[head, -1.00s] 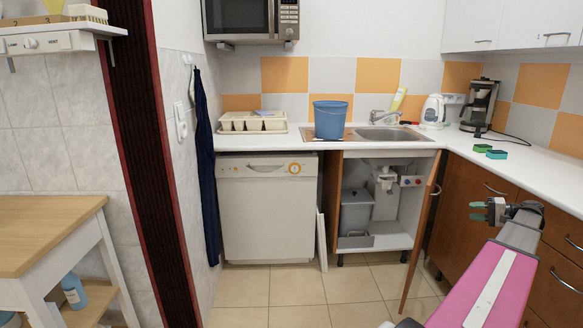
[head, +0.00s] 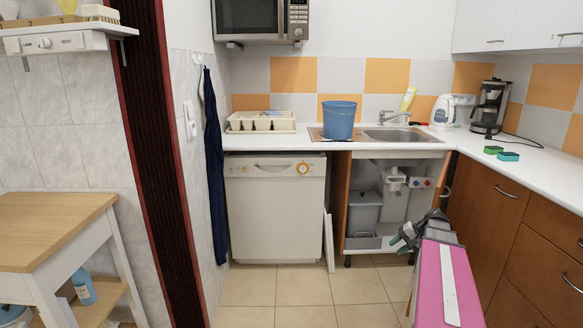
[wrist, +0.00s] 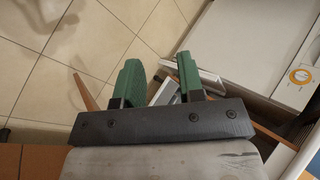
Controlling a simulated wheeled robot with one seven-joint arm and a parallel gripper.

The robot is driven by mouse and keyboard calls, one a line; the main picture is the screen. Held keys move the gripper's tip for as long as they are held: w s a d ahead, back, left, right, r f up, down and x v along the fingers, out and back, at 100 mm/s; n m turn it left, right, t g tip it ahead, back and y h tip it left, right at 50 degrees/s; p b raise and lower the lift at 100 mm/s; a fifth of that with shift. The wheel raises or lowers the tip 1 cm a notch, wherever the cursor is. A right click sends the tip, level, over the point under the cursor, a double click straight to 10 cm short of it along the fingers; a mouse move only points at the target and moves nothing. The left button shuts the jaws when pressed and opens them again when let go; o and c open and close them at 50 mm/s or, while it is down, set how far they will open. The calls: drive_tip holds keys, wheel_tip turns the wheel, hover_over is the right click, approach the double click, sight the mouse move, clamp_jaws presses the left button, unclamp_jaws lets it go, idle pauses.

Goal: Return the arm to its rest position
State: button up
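My gripper (head: 402,240) is low at the right in the head view, in front of the open cabinet under the sink (head: 385,200). My pink arm reaches up to it from the bottom right. In the wrist view, the two green fingers of my gripper (wrist: 158,80) stand apart with nothing between them. The gripper is open and empty. Part of the cabinet opening and its door is hidden behind my arm.
The white dishwasher (head: 274,205) stands left of the cabinet, and brown drawers (head: 545,245) stand to the right. A blue bucket (head: 339,119) and sponges (head: 500,153) rest on the counter (head: 280,140). The tiled floor (head: 300,285) in front is clear.

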drive_tip(key=s+a+f+n+g+h, duration=0.1)
drive_tip(key=s+a+f+h, duration=0.3)
drive_tip(key=a, duration=0.7)
drive_tip(key=s+a+f+n+g+h, duration=0.1)
drive_tip(key=s+a+f+n+h, duration=0.3)
drive_tip(key=s+a, duration=0.3)
drive_tip(key=a, duration=0.4)
drive_tip(key=shift+s+f, duration=0.15)
drive_tip(key=shift+s, duration=0.15)
